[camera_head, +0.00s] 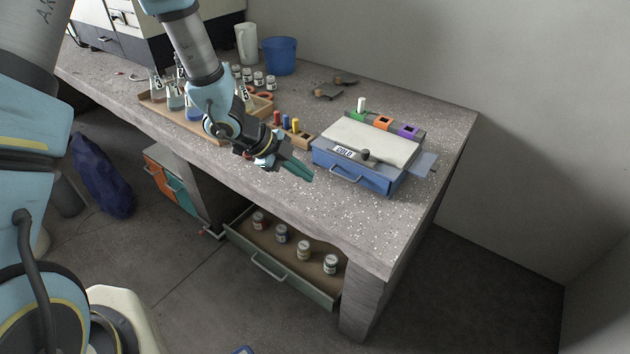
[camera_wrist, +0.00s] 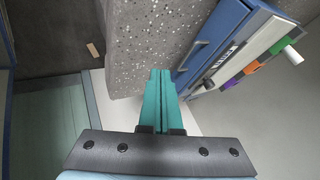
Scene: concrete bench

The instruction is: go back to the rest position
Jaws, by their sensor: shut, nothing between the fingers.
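My gripper (camera_head: 309,177) is shut and empty, its teal fingers together. In the head view it hangs above the front edge of the concrete bench (camera_head: 440,130), just left of the blue box marked COLD (camera_head: 345,178). In the wrist view the shut fingers (camera_wrist: 160,75) point toward the bench (camera_wrist: 160,35), with the blue box (camera_wrist: 215,40) to their right. My arm reaches in from the upper left and hides part of the bench behind it.
An open drawer (camera_head: 318,292) with several jars juts out under the bench. A wooden tray (camera_head: 150,110) with flasks, a blue bucket (camera_head: 279,56) and a white jug (camera_head: 247,43) stand at the back left.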

